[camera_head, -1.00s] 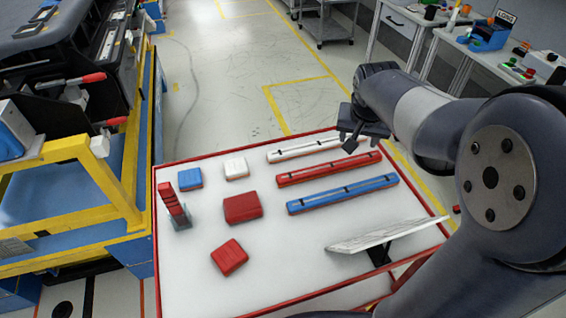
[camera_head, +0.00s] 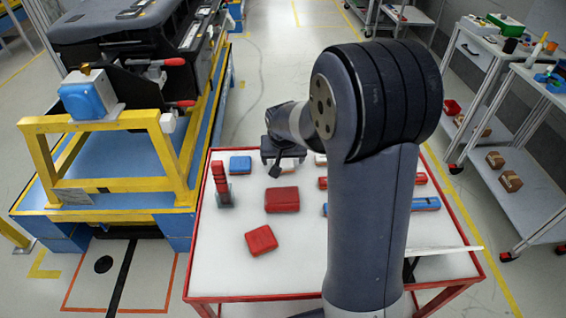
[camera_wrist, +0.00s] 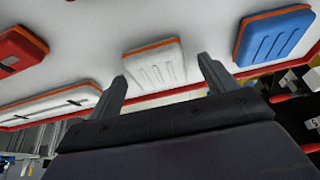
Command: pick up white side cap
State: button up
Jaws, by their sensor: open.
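The white side cap (camera_wrist: 153,66), a small ribbed block with an orange edge, lies on the white tabletop (camera_head: 220,265). In the head view the cap (camera_head: 289,167) is partly hidden by my gripper (camera_head: 281,164). In the wrist view my gripper (camera_wrist: 162,72) is open and empty. Its fingertips point towards the cap, one to the left and one to the right of it in the picture. I cannot tell how high above the table they are.
A blue cap (camera_head: 240,165) lies left of the white one, with two red blocks, one (camera_head: 282,199) nearer the middle, one (camera_head: 261,240) towards the front. A red stacked piece (camera_head: 220,180) stands at left. White, red and blue long bars are partly hidden by my arm.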

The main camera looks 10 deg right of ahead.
aim_at(284, 162)
jog(key=shift+f, duration=0.2)
jog(key=shift+c, duration=0.4)
jog(key=c, duration=1)
notch_tip(284, 162, up, 10)
